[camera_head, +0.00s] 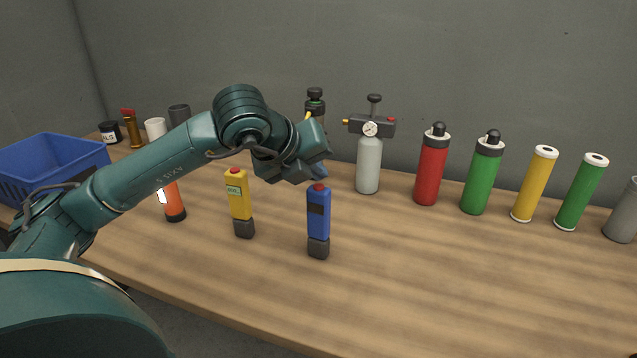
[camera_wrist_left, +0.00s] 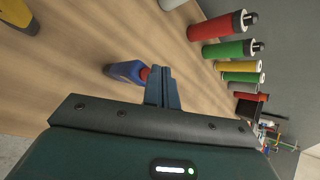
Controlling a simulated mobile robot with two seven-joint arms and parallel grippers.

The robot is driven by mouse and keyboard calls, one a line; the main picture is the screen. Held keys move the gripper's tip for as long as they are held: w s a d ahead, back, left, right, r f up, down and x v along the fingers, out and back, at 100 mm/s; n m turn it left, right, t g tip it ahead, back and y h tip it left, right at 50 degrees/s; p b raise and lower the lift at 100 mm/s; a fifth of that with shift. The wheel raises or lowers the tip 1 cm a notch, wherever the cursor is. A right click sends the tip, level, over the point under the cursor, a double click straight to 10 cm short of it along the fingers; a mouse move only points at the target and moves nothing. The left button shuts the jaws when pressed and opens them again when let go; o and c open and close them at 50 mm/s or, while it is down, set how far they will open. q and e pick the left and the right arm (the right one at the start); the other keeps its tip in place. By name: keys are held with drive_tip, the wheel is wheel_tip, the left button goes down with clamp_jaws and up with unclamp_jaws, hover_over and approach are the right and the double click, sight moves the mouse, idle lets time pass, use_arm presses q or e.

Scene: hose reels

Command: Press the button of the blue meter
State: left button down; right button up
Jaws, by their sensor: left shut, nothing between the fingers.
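The blue meter (camera_head: 318,222) stands upright on the table, with a dark base, a dark screen and a red button (camera_head: 318,187) on top. My left gripper (camera_head: 319,173) is shut and empty, just above and behind that button in the head view. In the left wrist view the blue meter (camera_wrist_left: 124,71) shows its red button (camera_wrist_left: 145,73) right beside the shut fingertips (camera_wrist_left: 162,75). I cannot tell whether they touch. A yellow meter (camera_head: 239,196), also with a red button, stands to the left of the blue one. My right gripper is not in view.
A grey gas cylinder with a gauge (camera_head: 368,165), a red bottle (camera_head: 431,170), a green bottle (camera_head: 481,178) and several other cylinders stand along the back. An orange item (camera_head: 174,203) and a blue crate (camera_head: 50,165) are at left. The front right table is clear.

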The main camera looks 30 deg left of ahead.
sight(315, 191)
use_arm(q)
drive_tip(key=shift+r, duration=0.15)
wheel_tip(315, 191, up, 6)
drive_tip(key=p, duration=0.3)
idle(0.4)
idle(0.4)
